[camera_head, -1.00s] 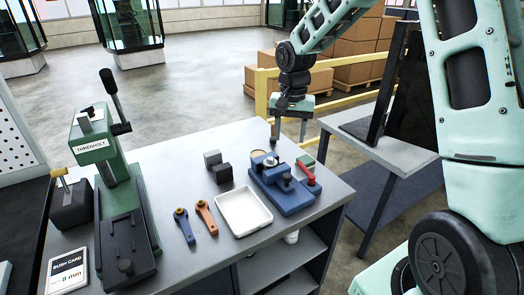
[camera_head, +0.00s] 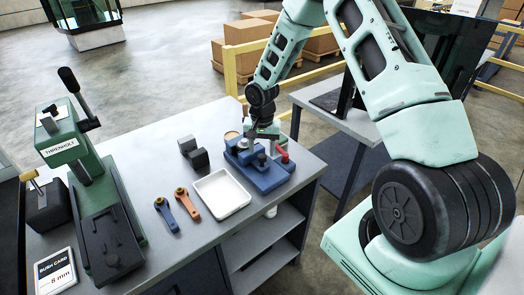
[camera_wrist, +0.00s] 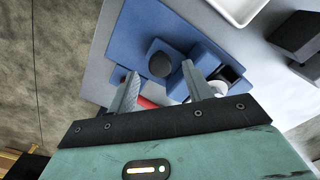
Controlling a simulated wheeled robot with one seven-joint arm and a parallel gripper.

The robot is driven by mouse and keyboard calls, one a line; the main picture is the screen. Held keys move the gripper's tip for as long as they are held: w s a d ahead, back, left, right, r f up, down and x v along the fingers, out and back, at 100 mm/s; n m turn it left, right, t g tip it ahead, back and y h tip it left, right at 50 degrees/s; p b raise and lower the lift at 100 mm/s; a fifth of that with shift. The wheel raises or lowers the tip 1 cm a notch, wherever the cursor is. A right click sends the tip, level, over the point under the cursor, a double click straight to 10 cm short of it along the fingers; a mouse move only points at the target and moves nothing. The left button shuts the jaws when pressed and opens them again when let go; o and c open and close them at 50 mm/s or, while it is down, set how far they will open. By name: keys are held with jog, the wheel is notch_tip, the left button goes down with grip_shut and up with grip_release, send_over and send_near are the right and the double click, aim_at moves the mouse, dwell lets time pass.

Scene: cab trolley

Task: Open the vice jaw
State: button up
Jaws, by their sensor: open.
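The blue vice (camera_head: 268,181) sits at the right end of the grey bench, with a red handle (camera_head: 282,154) on its right side. My gripper (camera_head: 257,140) is over the back of the vice, fingers pointing down, and hides part of it. In the wrist view the two fingers of my gripper (camera_wrist: 160,72) are apart. A dark round knob (camera_wrist: 161,64) on a blue block shows between them, with no visible grip on it. The blue vice body (camera_wrist: 150,22) fills the upper middle, and a bit of red (camera_wrist: 146,102) shows near the left finger.
A white tray (camera_head: 221,196) lies just left of the vice. Dark blocks (camera_head: 194,153), a blue wrench (camera_head: 166,213) and an orange wrench (camera_head: 188,204) lie further left. A green press (camera_head: 97,200) stands at the left. A yellow rail (camera_head: 231,72) runs behind the bench.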

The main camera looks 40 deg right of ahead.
jog(key=shift+f, duration=1.35)
grip_shut()
jog(key=s+b, duration=0.1)
jog(key=s, duration=0.4)
jog(key=shift+d, duration=0.1)
grip_release()
jog(key=shift+r, duration=0.1)
notch_tip(320, 180, up, 17)
jog(key=b, duration=0.4)
jog(key=shift+r, duration=0.15)
